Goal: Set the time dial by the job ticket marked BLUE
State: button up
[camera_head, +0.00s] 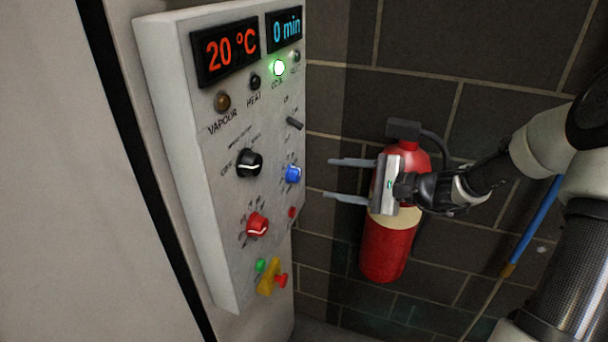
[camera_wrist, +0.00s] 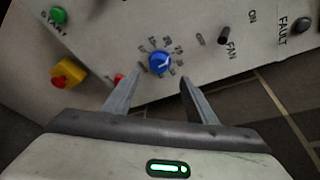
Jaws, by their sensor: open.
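The control panel (camera_head: 185,130) stands at left in the head view. Its blue dial (camera_head: 293,174) sits at the panel's right side, below a small dark switch; it also shows in the wrist view (camera_wrist: 160,63) with printed marks around it, too small to read surely. The time display (camera_head: 286,29) reads 0 min. My gripper (camera_head: 331,178) is open and empty, right of the panel, its fingers pointing toward the blue dial. In the wrist view the fingers (camera_wrist: 155,88) lie below and to either side of the dial, apart from it. No job ticket shows.
The panel also bears a display reading 20 °C (camera_head: 231,50), a black knob (camera_head: 249,163), a red knob (camera_head: 257,225), a green button (camera_head: 261,265) and a red-and-yellow control (camera_head: 271,278). A fire extinguisher (camera_head: 386,246) is on the tiled wall behind my gripper. The COOL lamp (camera_head: 278,68) glows green.

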aim_at(299, 176)
jog(key=x, duration=1)
jog(key=shift+p, duration=0.35)
jog(key=shift+c, duration=0.3)
jog(key=c, duration=1)
jog(key=shift+f+b, duration=0.1)
jog(key=shift+b, duration=0.2)
